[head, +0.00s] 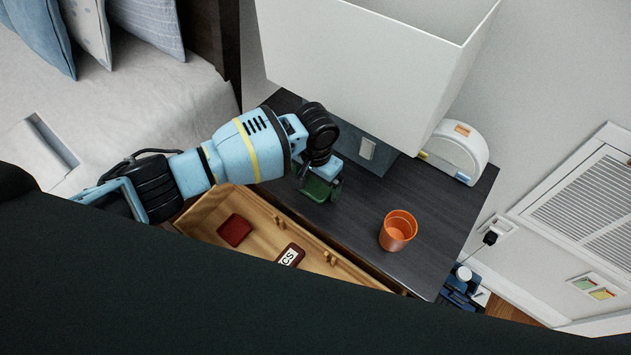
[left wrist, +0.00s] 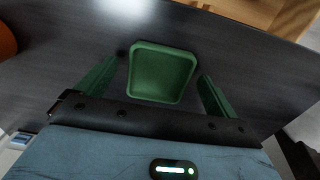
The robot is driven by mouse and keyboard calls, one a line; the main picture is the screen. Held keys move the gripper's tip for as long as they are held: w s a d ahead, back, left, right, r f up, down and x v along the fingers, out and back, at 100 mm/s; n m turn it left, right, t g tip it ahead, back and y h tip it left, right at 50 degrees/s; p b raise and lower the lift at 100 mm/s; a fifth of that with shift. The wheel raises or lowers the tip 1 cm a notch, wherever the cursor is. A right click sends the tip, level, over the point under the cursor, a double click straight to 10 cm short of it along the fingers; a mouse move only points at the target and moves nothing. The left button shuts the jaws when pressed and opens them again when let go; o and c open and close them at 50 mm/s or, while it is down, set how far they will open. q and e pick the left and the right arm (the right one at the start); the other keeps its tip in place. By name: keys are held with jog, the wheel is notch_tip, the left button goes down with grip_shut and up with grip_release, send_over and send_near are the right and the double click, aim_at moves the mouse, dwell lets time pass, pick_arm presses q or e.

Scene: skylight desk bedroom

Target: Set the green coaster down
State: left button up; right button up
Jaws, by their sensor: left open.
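The green coaster (left wrist: 160,72) is a square tray with a raised rim. In the left wrist view it lies between the two fingers of my left gripper (left wrist: 160,80), with a gap on each side, and appears flat on the dark nightstand top (left wrist: 65,80). In the head view my left gripper (head: 320,182) is low over the nightstand, just behind the open drawer. The green parts there overlap, so I cannot clearly separate coaster from fingers. My left gripper is open. My right gripper is not in view.
An orange cup (head: 398,231) stands right of my left gripper. A large white lampshade (head: 375,70) overhangs behind, and a white rounded device (head: 455,151) stands at the back right. The open wooden drawer (head: 345,272) holds a red square item (head: 234,230) and a labelled item (head: 290,256).

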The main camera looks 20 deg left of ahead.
aim_at(316, 189)
pick_arm(q)
notch_tip(316, 189, up, 11)
jog(key=p, duration=0.1)
jog(key=shift+p, duration=0.35)
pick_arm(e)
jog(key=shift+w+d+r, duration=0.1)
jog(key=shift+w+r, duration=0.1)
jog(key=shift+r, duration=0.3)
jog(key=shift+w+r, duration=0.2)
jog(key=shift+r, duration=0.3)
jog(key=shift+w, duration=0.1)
